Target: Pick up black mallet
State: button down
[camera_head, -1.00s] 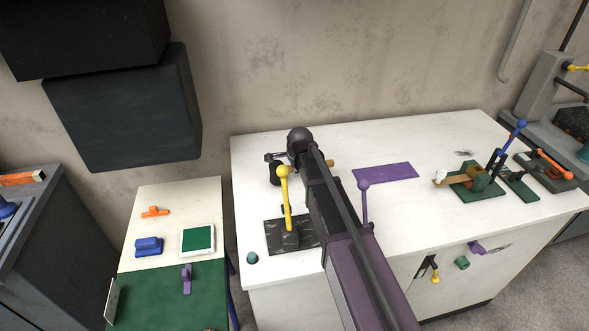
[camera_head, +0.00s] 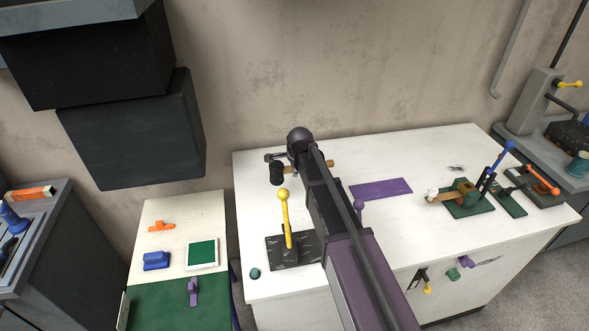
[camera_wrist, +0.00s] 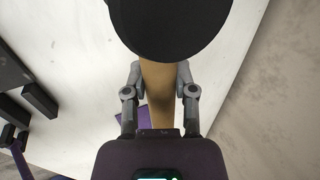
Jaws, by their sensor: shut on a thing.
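The black mallet has a dark cylindrical head (camera_head: 277,173) and a light wooden handle, whose end (camera_head: 326,163) shows beyond my arm in the head view. In the wrist view the round black head (camera_wrist: 172,22) fills the top and the wooden handle (camera_wrist: 158,92) runs down between my fingers. My gripper (camera_wrist: 159,80) is shut on the handle, a finger on each side. In the head view my arm hides most of the gripper and the middle of the handle. The mallet is over the back left of the white worktop (camera_head: 420,155).
A yellow-knobbed lever (camera_head: 285,215) on a dark base stands close in front of the mallet. A purple mat (camera_head: 381,188) lies to the right. Green fixtures (camera_head: 468,200) stand at the right. The wall is behind.

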jog(key=shift+r, duration=0.15)
dwell(0.5)
jog(key=c, duration=1.2)
grip_release()
grip_shut()
